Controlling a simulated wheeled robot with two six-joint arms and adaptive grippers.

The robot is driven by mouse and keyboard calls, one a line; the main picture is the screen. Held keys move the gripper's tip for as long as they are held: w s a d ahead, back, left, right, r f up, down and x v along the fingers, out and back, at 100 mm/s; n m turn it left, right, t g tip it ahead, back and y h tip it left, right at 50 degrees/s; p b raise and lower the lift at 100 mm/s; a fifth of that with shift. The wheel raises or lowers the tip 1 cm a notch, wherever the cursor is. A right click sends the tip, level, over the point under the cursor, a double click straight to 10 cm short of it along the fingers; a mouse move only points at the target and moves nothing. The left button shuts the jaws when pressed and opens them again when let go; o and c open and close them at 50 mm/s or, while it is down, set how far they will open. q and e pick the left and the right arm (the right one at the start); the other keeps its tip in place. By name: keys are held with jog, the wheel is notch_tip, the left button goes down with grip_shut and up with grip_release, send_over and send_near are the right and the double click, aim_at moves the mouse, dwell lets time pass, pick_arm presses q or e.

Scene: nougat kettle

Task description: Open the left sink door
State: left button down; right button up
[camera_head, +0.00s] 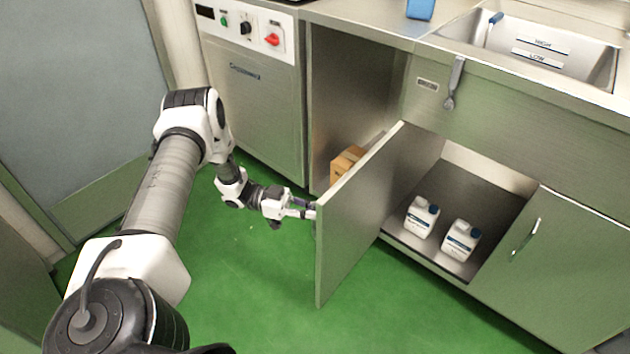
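The left sink door (358,218) is a metal panel swung open, standing out from the cabinet under the sink. Its free edge points toward me. My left gripper (312,210) is at the outer face of the door, close to its free edge. The handle of this door is not clearly visible, and the fingers are too small to tell whether they grip anything. The right sink door (540,262) is closed, with a bar handle (525,240). My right gripper is not in view.
A cardboard box (346,163) sits in the open bay behind the door. A sink (550,55) is above. A control-panel unit (255,85) stands left. The green floor (250,290) is clear.

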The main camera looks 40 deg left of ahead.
pick_arm(q)
jog(key=c, duration=1.2)
grip_release()
jog(key=v, duration=1.2)
jog(key=shift+s, duration=0.1)
